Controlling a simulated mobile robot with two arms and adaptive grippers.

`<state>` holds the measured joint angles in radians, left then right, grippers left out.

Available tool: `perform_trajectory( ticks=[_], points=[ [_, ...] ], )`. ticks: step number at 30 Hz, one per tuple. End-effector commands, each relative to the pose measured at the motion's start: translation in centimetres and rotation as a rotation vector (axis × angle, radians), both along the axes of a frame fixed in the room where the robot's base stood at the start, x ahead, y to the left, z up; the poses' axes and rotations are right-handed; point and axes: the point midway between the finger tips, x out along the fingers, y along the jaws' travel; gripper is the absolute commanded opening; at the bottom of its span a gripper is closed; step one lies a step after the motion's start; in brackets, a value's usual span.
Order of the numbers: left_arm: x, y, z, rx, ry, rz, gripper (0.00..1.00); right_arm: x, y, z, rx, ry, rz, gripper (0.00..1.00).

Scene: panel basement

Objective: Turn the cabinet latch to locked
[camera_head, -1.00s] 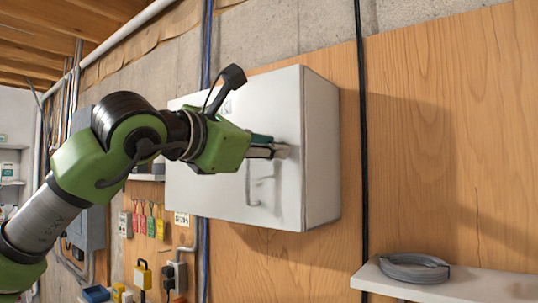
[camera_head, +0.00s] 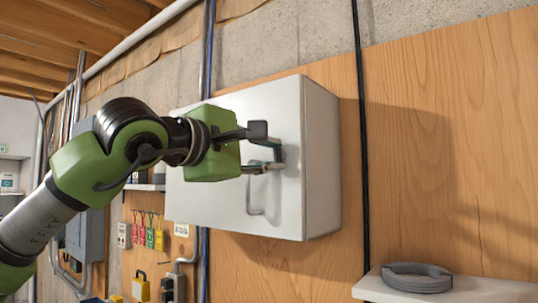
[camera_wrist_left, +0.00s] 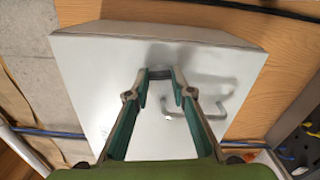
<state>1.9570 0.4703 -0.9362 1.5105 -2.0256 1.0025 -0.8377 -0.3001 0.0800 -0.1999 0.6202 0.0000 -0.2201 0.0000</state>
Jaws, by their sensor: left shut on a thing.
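The white cabinet (camera_head: 320,165) hangs closed on the wood-panelled wall, and its front also shows in the left wrist view (camera_wrist_left: 95,80). A bent metal handle (camera_head: 254,200) is on its door below my gripper; it shows in the left wrist view (camera_wrist_left: 195,125) too. My left gripper (camera_head: 272,162) is at the door near its right edge. In the left wrist view its fingertips (camera_wrist_left: 160,77) are shut on a small dark latch (camera_wrist_left: 160,72). In the head view the fingers mostly hide the latch, and its exact angle is hard to tell. My right gripper is not in view.
A shelf (camera_head: 485,291) with a grey cable coil (camera_head: 416,277) is at the lower right. A black cable (camera_head: 361,130) runs down the wall right of the cabinet. Coloured tags (camera_head: 150,235) hang below left.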

Motion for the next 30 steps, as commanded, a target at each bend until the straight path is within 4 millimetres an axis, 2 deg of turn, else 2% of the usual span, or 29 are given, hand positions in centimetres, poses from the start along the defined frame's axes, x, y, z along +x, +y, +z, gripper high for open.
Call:
perform_trajectory(
  ticks=[12, 27, 28, 29, 30],
  points=[
    [-0.07, -0.05, 0.08, 0.126, -0.094, -0.002, 0.01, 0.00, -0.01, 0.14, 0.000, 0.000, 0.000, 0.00],
    [-0.05, -0.07, -0.01, 0.139, -0.101, -0.001, 0.01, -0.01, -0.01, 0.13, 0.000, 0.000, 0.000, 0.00],
    [-0.05, -0.07, -0.01, 0.138, -0.101, -0.001, 0.30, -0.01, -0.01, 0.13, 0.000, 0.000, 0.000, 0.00],
    [-0.05, -0.08, -0.02, 0.138, -0.101, -0.001, 0.38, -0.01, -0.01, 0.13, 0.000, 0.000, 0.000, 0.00],
    [-0.05, -0.07, -0.02, 0.138, -0.101, -0.001, 0.39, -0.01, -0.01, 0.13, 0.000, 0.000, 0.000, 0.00]
  ],
)
